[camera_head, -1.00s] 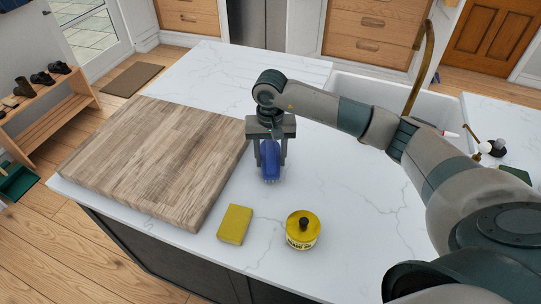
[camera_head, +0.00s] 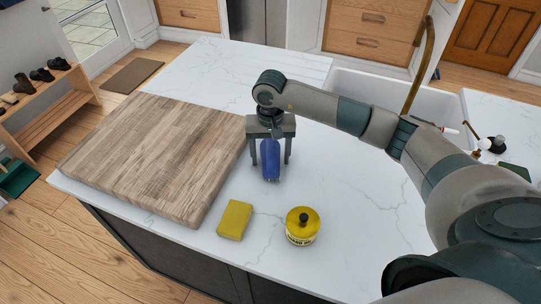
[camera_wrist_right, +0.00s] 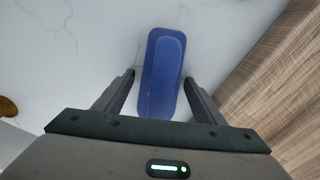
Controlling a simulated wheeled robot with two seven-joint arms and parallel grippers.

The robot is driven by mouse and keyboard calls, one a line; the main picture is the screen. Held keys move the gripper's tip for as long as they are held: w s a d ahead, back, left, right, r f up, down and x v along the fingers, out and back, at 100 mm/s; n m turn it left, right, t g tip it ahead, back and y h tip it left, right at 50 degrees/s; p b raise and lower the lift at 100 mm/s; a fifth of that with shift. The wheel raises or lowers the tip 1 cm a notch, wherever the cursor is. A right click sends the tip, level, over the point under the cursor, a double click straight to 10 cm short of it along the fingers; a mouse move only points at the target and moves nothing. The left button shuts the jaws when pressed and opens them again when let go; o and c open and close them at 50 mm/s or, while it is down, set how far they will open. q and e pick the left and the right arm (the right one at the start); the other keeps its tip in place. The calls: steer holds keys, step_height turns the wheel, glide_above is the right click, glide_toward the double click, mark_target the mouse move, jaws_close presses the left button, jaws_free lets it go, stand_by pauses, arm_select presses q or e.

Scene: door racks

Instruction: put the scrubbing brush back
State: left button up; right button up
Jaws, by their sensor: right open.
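The blue scrubbing brush (camera_head: 270,160) lies on the white marble counter, just right of the cutting board. My right gripper (camera_head: 270,160) is over it, pointing down, with its fingers open on either side. In the right wrist view the brush (camera_wrist_right: 162,75) lies lengthwise between the open fingertips of the gripper (camera_wrist_right: 160,80), with its far end reaching past them. My left gripper is not in view.
A thick wooden cutting board (camera_head: 155,155) lies left of the brush. A yellow sponge (camera_head: 235,220) and a yellow-lidded jar (camera_head: 302,226) stand nearer the front edge. A white sink (camera_head: 385,95) with a brass faucet (camera_head: 421,65) is at the back right. Bare counter lies right of the gripper.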

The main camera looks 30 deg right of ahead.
steer(key=shift+r, duration=0.15)
steer(key=shift+w+r+b, duration=0.1)
steer(key=shift+r+b, duration=0.2)
steer(key=shift+r, duration=0.15)
step_height(320, 180, up, 10)
steer(key=b, duration=0.4)
steer(key=shift+f, duration=0.1)
steer(key=shift+r+b, duration=0.35)
steer(key=shift+r, duration=0.3)
steer(key=shift+d, duration=0.1)
